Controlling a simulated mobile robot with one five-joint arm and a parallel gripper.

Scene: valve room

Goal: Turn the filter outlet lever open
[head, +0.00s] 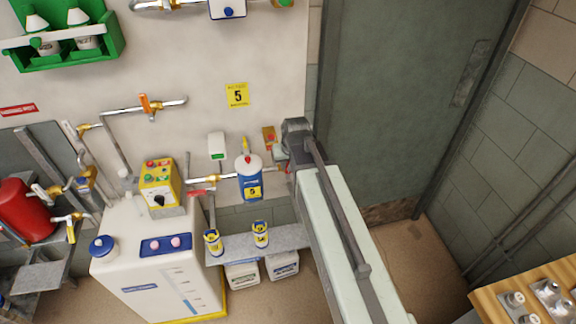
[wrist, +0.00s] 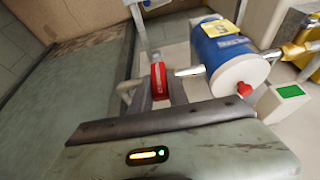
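The blue filter (head: 250,184), with a white top and a yellow "5" label, is mounted on the wall pipe; it also shows in the wrist view (wrist: 225,47). The red filter outlet lever (wrist: 158,80) is on the door side of the filter. My gripper (wrist: 158,90) is at this lever, one dark finger on each side with little or no gap, and looks shut on it. In the head view my gripper (head: 285,160) is just right of the filter and mostly hides the lever. Another red lever (head: 197,192) is on the pipe left of the filter.
A grey shelf (head: 236,243) with two small yellow-labelled cans is below the filter. A white tank (head: 150,270) stands to the left. A grey-green door (head: 405,100) is on the right. A wooden bench (head: 530,290) is at the lower right.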

